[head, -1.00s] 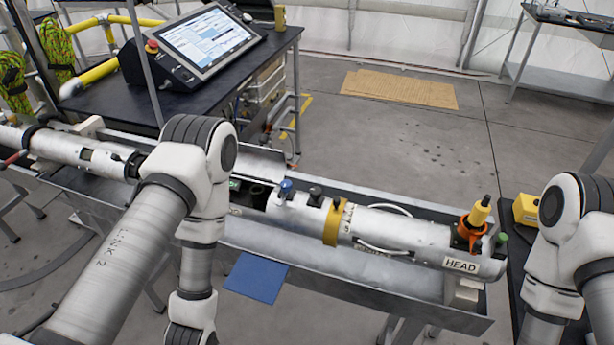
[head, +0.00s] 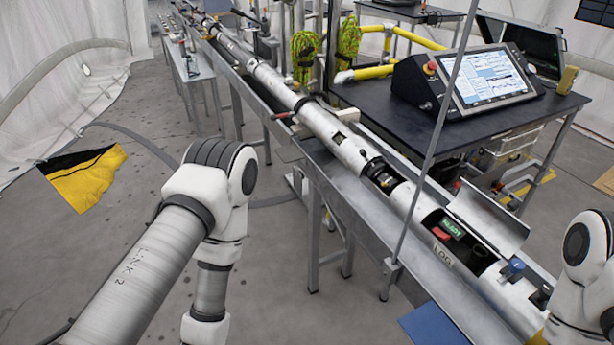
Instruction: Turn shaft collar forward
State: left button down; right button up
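A long white tube assembly (head: 330,128) runs diagonally from the far upper left to the lower right, lying in a metal trough. A dark ringed joint (head: 380,174) sits between two tube sections near the middle; I cannot tell for certain whether it is the shaft collar. Another dark band (head: 304,102) circles the tube farther back, near a red-tipped handle (head: 281,116). My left arm stands left of the trough, clear of the tube. My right arm is at the right edge, in front of the tube's near end. Both grippers are outside the picture.
An open hatch cover (head: 488,221) stands beside a cavity with a green display (head: 452,228). A thin grey post (head: 432,150) rises in front of the trough. A dark bench (head: 372,103) with a touchscreen console (head: 490,80) stands behind. Floor at left is open, with a yellow-black mat (head: 84,178).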

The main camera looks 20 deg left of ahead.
aim_at(386, 182)
jog(key=z, duration=0.2)
jog(key=i+j+z, duration=0.1)
jog(key=j+z, duration=0.7)
jog(key=j, duration=0.25)
jog(key=j+z, duration=0.4)
jog(key=j, duration=0.15)
jog(key=k, duration=0.05)
